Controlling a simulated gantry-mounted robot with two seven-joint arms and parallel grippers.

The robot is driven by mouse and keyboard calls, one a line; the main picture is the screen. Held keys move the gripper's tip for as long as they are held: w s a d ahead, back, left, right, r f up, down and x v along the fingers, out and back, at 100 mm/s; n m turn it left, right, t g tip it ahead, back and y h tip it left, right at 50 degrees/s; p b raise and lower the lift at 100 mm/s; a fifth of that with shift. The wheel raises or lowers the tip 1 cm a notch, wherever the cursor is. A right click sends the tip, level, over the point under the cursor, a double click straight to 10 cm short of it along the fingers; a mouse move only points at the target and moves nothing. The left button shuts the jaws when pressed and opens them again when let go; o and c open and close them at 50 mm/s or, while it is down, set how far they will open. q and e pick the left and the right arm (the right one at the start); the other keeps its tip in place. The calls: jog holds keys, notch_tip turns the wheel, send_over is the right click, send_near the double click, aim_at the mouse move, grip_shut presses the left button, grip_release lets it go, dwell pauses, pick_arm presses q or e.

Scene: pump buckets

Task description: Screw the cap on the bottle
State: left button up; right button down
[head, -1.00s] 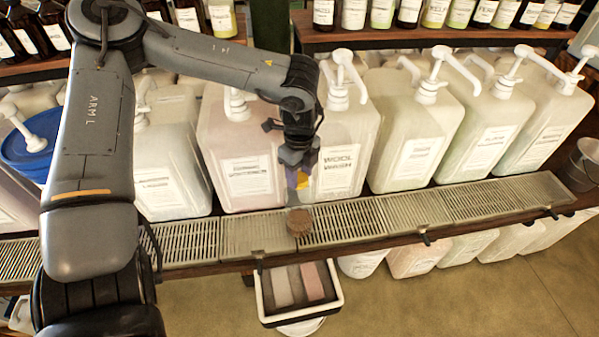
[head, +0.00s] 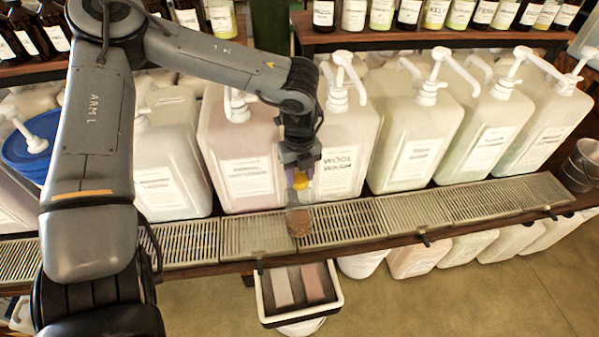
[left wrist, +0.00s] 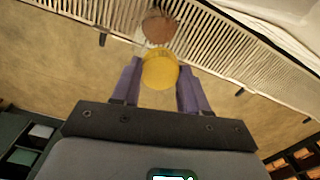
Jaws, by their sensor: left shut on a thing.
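My left gripper (head: 300,176) is shut on a round yellow cap (left wrist: 160,70), which sits between its purple fingertips in the left wrist view. In the head view the yellow cap (head: 300,181) shows small at the fingertips. A short brown round thing (head: 299,222), seemingly the bottle, stands on the slatted drip tray just below the gripper. It also shows in the left wrist view (left wrist: 158,27), just beyond the cap. A gap shows between cap and brown thing in the head view. My right gripper is not in view.
The slatted drip tray (head: 255,234) runs along the shelf front. Large white pump jugs (head: 345,140) stand close behind the gripper. A bin (head: 336,299) with brushes or blocks hangs below the tray. A metal bucket (head: 580,163) is at the far right.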

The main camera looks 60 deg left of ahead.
pick_arm(q)
jog(key=m, duration=1)
jog(key=o, duration=1.2)
